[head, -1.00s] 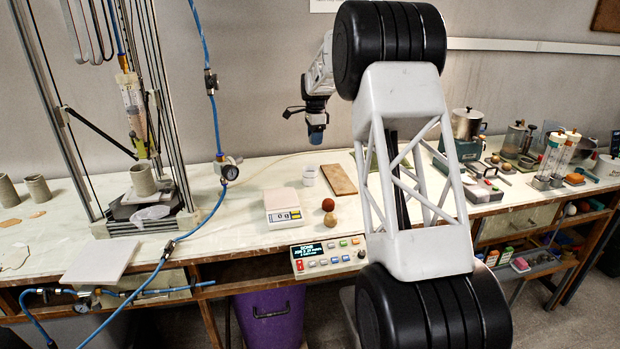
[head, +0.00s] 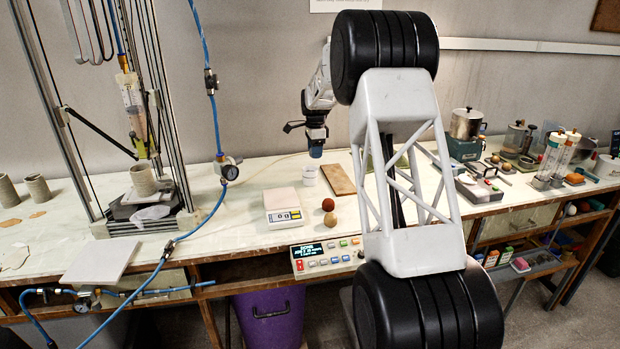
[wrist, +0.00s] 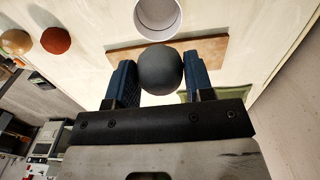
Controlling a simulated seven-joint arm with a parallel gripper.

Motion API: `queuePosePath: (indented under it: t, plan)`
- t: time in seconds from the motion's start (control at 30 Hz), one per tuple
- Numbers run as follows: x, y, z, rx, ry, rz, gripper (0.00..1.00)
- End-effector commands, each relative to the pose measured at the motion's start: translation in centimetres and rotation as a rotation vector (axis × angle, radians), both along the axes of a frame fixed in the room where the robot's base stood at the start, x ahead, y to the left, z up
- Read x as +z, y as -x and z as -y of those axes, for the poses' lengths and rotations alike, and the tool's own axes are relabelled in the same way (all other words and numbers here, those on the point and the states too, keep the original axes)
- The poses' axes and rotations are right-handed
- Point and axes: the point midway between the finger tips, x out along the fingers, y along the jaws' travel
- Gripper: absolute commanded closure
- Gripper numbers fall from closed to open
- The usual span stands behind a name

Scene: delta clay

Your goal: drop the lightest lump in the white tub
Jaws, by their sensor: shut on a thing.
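My gripper (wrist: 160,85) is shut on a dark grey lump (wrist: 160,70), a round ball between its blue fingers. In the head view my gripper (head: 316,153) hangs just above the bench near the white tub (head: 309,176); the grey lump cannot be made out there. In the wrist view the open white tub (wrist: 160,17) lies just beyond the held lump. A red-brown lump (head: 328,204) and a tan lump (head: 330,219) rest on the bench right of the scale. Both also show at the left of the wrist view, red-brown (wrist: 55,40) and tan (wrist: 16,42).
The scale (head: 283,216) reads 0 g with an empty pan. A wooden board (head: 338,179) lies right of the tub. A control box (head: 327,258) sits at the bench's front edge. A blue hose and gauge (head: 230,171) stand to the left.

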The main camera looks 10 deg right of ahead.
Motion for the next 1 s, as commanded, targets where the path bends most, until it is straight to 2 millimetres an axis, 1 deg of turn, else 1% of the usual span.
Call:
queuePosePath:
  t: [0.17,0.47,0.5,0.6,0.7,1.0]
  plan:
    - [-0.64,0.02,0.0,0.0,0.0,0.0,0.81]
    - [-0.73,0.01,0.0,0.0,0.0,0.0,0.81]
    - [-0.73,0.01,0.0,0.0,0.0,0.0,0.5]
    - [-0.71,0.01,0.0,0.0,0.0,0.001,0.35]
    - [-0.72,0.01,0.0,0.0,0.0,0.001,0.22]
    - [-0.66,0.01,0.0,0.0,0.0,0.0,0.22]
